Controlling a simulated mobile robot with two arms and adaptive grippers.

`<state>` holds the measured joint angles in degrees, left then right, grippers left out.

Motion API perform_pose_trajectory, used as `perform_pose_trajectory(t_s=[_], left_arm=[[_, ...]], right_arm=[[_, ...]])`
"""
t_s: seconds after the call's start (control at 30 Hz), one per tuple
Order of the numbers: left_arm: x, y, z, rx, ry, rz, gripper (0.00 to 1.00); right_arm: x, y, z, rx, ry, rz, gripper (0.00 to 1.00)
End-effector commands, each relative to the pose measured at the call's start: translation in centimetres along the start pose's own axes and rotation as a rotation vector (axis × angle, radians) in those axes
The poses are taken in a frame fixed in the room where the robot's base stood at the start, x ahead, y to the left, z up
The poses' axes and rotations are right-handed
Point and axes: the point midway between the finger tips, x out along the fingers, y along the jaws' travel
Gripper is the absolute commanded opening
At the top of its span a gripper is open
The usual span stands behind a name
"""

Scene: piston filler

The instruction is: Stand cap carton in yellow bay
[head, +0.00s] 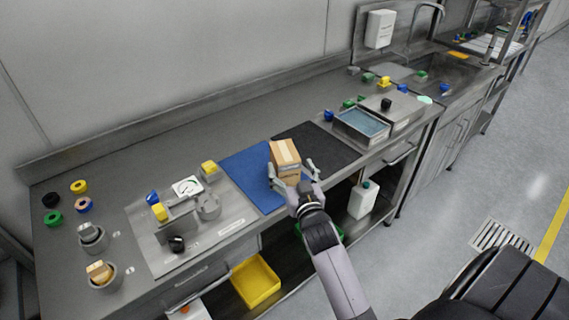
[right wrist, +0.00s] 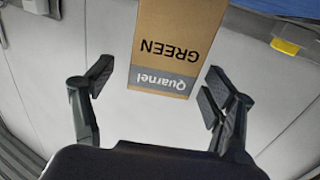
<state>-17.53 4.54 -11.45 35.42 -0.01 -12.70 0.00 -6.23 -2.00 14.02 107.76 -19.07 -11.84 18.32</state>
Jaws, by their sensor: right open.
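The cap carton (head: 285,158) is a brown cardboard box with a paler tape strip on top. It stands at the edge between the blue mat and the black mat on the bench. In the right wrist view the carton (right wrist: 178,45) shows upside-down "Quarnel" and "GREEN" lettering. My right gripper (head: 294,176) is open at the carton's near side. Its fingertips (right wrist: 160,82) are spread to both sides of the carton's end, with visible gaps. A yellow bay (head: 255,282) lies on the lower shelf under the bench, below the blue mat. My left gripper is not in view.
The blue mat (head: 240,168) and the black mat (head: 335,150) lie on the bench. A filler station (head: 170,250) stands to the left. A blue-filled tray (head: 362,127) stands to the right. A white jug (head: 361,200) stands below the bench.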

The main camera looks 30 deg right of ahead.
Motion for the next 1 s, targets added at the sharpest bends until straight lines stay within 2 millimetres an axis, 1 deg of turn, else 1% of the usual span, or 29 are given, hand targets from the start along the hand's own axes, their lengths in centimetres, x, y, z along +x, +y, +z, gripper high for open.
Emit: perform_pose_trajectory(t_s=[0.07, 0.17, 0.4, 0.5, 0.6, 0.83, 1.0], left_arm=[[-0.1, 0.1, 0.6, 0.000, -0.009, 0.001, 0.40], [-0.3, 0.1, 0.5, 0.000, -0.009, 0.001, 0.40], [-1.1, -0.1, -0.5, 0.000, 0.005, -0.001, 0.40], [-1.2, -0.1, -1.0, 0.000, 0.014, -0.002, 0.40], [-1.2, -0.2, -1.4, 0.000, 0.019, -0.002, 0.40], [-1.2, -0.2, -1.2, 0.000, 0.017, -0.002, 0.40], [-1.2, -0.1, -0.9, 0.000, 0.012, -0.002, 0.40]], right_arm=[[0.5, 0.0, -0.1, -0.001, 0.000, 0.000, 0.78], [1.1, 0.0, -0.1, -0.001, 0.000, 0.000, 0.78], [4.3, -0.3, 0.1, 0.000, 0.001, 0.000, 0.78], [5.3, -0.2, 0.1, -0.002, 0.001, 0.000, 0.78], [5.8, -0.2, 0.2, -0.002, 0.000, 0.000, 0.78], [5.8, -0.2, 0.3, -0.001, 0.000, 0.000, 0.78], [5.8, -0.3, 0.3, -0.001, 0.000, 0.000, 0.66]])
